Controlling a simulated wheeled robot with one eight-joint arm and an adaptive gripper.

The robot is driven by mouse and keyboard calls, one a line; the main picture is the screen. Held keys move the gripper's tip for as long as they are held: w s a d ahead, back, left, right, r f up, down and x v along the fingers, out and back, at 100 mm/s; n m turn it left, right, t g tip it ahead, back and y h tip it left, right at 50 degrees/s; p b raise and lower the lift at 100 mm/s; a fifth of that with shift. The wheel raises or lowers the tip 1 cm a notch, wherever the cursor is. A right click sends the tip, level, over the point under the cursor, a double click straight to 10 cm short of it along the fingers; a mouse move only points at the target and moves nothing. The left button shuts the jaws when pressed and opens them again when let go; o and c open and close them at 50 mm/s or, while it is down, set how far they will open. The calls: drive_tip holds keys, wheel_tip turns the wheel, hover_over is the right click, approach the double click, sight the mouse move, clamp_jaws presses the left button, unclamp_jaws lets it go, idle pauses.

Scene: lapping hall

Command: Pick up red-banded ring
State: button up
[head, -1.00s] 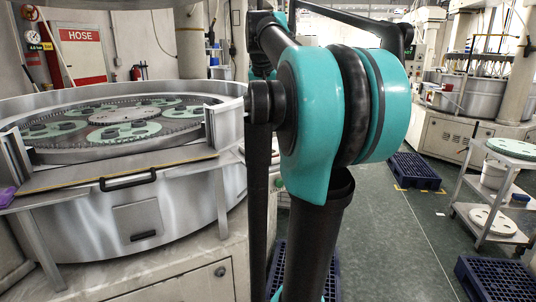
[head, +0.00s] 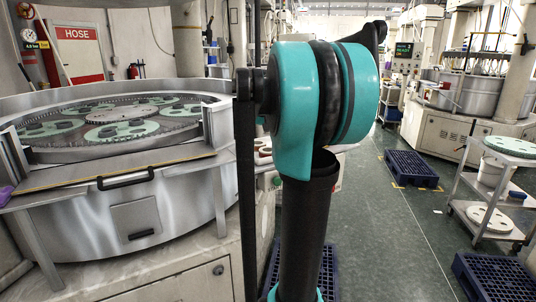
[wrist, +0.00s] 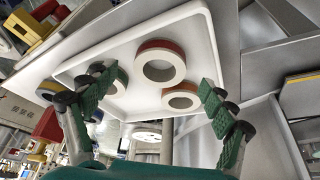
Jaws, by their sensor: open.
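In the wrist view a ring with a red-brown band (wrist: 160,46) and a pale face lies on a white tray (wrist: 199,30). A smaller ring with an orange-brown band (wrist: 184,90) lies just below it in the picture. A ring with a dull green-yellow band (wrist: 117,73) lies to the left, partly behind a finger. My gripper (wrist: 157,97) is open, its green-padded fingers spread to either side of the red-brown and orange-brown rings. It holds nothing. In the head view my arm's links hide the gripper.
In the head view a round lapping machine (head: 165,215) stands left. Blue pallets (head: 411,168) and a cart (head: 487,190) stand right, with open green floor between.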

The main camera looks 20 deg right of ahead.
drive_tip(key=shift+x, duration=1.3)
drive_tip(key=shift+c, duration=0.5)
drive_tip(key=c, duration=1.3)
drive_tip(key=shift+r, duration=0.1)
